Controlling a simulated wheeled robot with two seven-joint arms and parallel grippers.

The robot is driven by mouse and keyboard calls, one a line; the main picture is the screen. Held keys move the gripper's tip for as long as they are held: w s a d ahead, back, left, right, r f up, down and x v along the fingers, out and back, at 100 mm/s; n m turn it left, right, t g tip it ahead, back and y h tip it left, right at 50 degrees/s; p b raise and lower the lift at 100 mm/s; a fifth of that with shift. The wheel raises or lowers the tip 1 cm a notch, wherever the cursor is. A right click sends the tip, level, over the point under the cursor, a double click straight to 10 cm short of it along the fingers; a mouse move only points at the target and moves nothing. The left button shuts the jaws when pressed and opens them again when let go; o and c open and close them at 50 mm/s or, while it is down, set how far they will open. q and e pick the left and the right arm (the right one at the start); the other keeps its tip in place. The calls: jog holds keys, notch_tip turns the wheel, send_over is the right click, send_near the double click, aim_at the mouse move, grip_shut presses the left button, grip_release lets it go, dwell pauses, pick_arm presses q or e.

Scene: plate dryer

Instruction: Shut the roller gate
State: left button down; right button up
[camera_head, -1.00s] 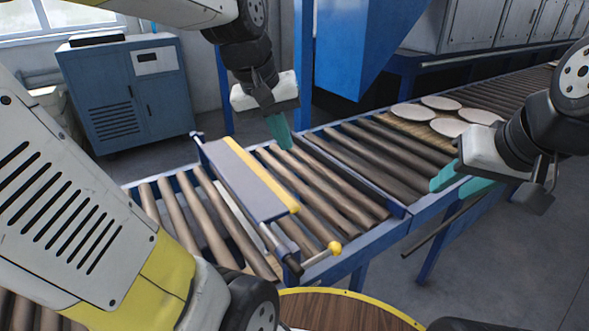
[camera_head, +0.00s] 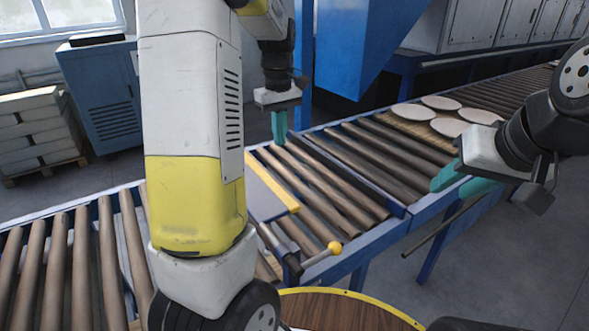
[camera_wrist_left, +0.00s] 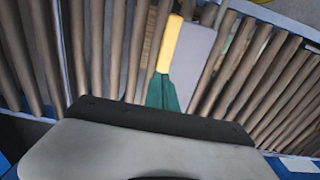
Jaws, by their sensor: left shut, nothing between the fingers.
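The roller gate (camera_head: 262,203) is a grey panel with a yellow edge strip, across the blue-framed roller conveyor (camera_head: 376,236). My left arm hides much of it in the head view. In the left wrist view the gate (camera_wrist_left: 192,55) shows ahead of the fingers. My left gripper (camera_head: 279,126) is shut and empty, above the rollers beyond the yellow strip; I cannot tell whether it touches the gate. The teal fingers also show in the wrist view (camera_wrist_left: 162,92). My right gripper (camera_head: 461,181) appears open and empty at the conveyor's near edge.
Several pale plates (camera_head: 414,111) lie on the conveyor at the upper right. A blue hopper (camera_head: 360,45) stands behind it. A blue cabinet (camera_head: 105,95) and a stack of pale slabs (camera_head: 40,130) stand on the left. A round wooden top (camera_head: 340,312) is at the front.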

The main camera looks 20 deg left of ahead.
aim_at(281, 187)
pick_arm(q)
notch_tip(281, 187, down, 14)
dwell(0.5)
dwell(0.3)
jog(key=f+g+y, duration=0.2)
jog(key=f, duration=0.1)
jog(key=f+g+y, duration=0.2)
jog(key=f+g, duration=0.1)
jog(key=f, duration=0.1)
jog(key=s+f+g+y, duration=0.1)
jog(key=f+g+y, duration=0.1)
jog(key=f+y, duration=0.1)
jog(key=shift+a+f+g, duration=0.4)
jog(key=shift+f, duration=0.2)
jog(key=shift+s+a+f+g+y, duration=0.25)
jog(key=shift+f+g+y, duration=0.1)
jog(key=shift+f+g, duration=0.05)
jog(key=shift+s+a+f+g+y, duration=0.2)
jog(key=shift+s+f+g+y, duration=0.05)
jog(key=shift+f+g+y, duration=0.15)
jog(key=shift+s+a+f, duration=0.35)
